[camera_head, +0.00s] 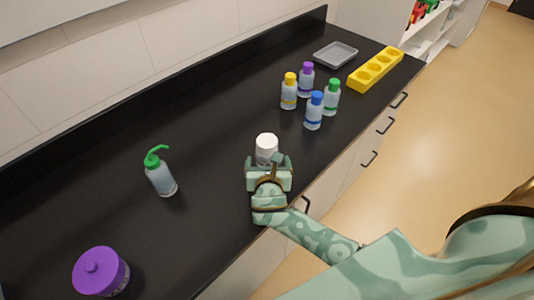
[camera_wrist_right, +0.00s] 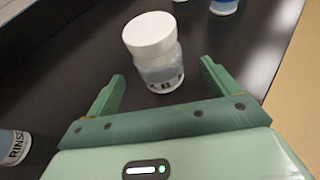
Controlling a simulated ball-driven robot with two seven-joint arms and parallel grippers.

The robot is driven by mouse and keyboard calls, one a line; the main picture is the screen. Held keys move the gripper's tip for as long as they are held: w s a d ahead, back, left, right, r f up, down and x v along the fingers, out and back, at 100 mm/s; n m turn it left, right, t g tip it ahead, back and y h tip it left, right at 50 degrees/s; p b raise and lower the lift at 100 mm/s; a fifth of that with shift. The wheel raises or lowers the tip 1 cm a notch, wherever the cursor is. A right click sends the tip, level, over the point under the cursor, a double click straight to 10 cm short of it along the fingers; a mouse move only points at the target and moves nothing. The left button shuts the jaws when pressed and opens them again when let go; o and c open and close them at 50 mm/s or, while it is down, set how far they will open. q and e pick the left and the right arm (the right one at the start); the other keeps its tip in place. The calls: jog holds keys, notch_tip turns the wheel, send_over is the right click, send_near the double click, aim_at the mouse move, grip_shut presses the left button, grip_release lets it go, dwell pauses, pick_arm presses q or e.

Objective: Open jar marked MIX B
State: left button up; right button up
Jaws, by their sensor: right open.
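A small clear jar with a white lid (camera_head: 266,142) stands upright on the black bench. In the right wrist view the white lid (camera_wrist_right: 148,34) looks closed on the jar, and the jar's body (camera_wrist_right: 160,66) bears a label on which a "B" shows; the rest of the label is hard to read. My right gripper (camera_head: 269,168) is just on the near side of the jar. In the right wrist view its two fingers (camera_wrist_right: 161,74) are spread wide, with the jar ahead of and between their tips and nothing gripped. My left gripper is not in view.
A wash bottle with a green spout (camera_head: 160,177), labelled RINSE (camera_wrist_right: 14,148), stands to the left. A purple-lidded jar (camera_head: 100,271) is at the near left. Several bottles with coloured caps (camera_head: 314,112), a grey tray (camera_head: 336,54) and a yellow rack (camera_head: 375,69) are farther back.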

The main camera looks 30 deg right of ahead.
aim_at(267, 158)
jog(key=x, duration=0.4)
jog(key=shift+w+a+b, duration=0.1)
jog(key=shift+a+b, duration=0.05)
jog(key=shift+b, duration=0.25)
jog(key=shift+c, duration=0.6)
jog(key=c, duration=1)
jog(key=shift+o, duration=0.2)
jog(key=shift+r, duration=0.15)
